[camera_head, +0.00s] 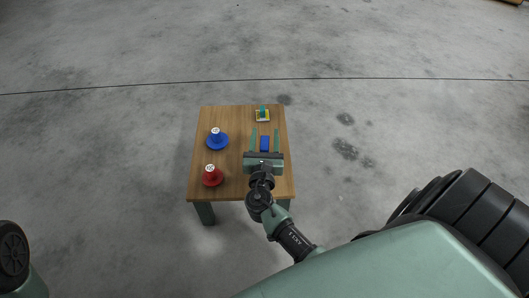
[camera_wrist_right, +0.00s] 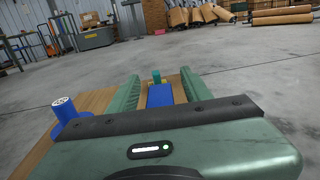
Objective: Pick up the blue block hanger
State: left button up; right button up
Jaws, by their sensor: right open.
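The blue block hanger (camera_head: 264,143) is a small blue block on the right part of the wooden table. In the right wrist view it also shows as a blue block (camera_wrist_right: 160,96) seen between the two green fingers. My right gripper (camera_head: 265,131) reaches in over the table's near right side with its fingers spread, one on each side of the block. It is open and empty, and a gap shows between each finger and the block. The block's near end is hidden behind the gripper body. My left gripper does not show.
A blue cone-shaped piece (camera_head: 217,141) and a red one (camera_head: 212,177), both with white tops, stand on the table's left side. A teal piece on a yellow base (camera_head: 262,115) stands beyond the block. The wooden table top (camera_head: 237,115) is bare in the middle.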

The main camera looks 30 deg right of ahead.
jog(key=shift+w+d, duration=0.15)
jog(key=shift+w, duration=0.05)
grip_shut()
jog(key=shift+r, duration=0.15)
